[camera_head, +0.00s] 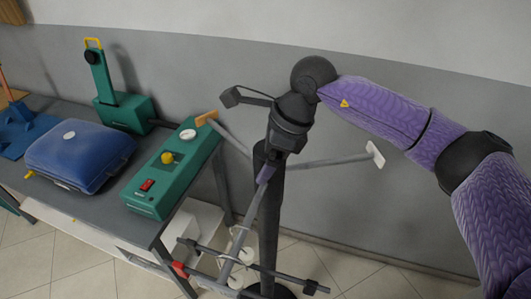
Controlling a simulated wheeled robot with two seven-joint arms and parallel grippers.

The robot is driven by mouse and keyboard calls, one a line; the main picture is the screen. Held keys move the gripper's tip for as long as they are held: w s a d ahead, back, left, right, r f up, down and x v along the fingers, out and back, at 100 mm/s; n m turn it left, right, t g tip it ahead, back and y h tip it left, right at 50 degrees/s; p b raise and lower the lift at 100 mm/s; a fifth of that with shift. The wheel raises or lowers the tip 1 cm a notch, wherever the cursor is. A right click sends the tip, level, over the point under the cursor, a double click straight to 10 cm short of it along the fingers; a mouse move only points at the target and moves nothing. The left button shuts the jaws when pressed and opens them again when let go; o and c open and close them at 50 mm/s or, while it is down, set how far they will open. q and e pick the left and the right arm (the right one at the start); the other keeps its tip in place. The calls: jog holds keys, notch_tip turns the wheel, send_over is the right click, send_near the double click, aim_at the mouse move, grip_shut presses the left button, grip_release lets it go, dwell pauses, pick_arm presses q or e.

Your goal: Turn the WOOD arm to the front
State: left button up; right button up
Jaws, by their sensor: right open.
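A dark upright post (268,225) stands on the floor in front of the wall, with several grey arms coming off it. The arm with the wood-coloured tip (206,117) points left and a little back, its tip near the right end of the green box. Another arm (330,161) points right and ends in a white tip (376,154). A further grey arm (248,222) slopes down toward me. My right gripper (280,150) is open at the top of the post, pointing down; its fingertips are hard to make out. I cannot tell whether it touches an arm. My left gripper is out of view.
A dark table (155,226) at the left bears a green control box (175,165), a blue case (80,155) and a green device (122,108). Low bars (270,271) cross near the post's foot, with a red end (180,270). Floor at the lower right is clear.

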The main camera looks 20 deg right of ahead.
jog(key=shift+a+f, duration=0.1)
jog(key=shift+f, duration=0.05)
grip_shut()
dwell(0.4)
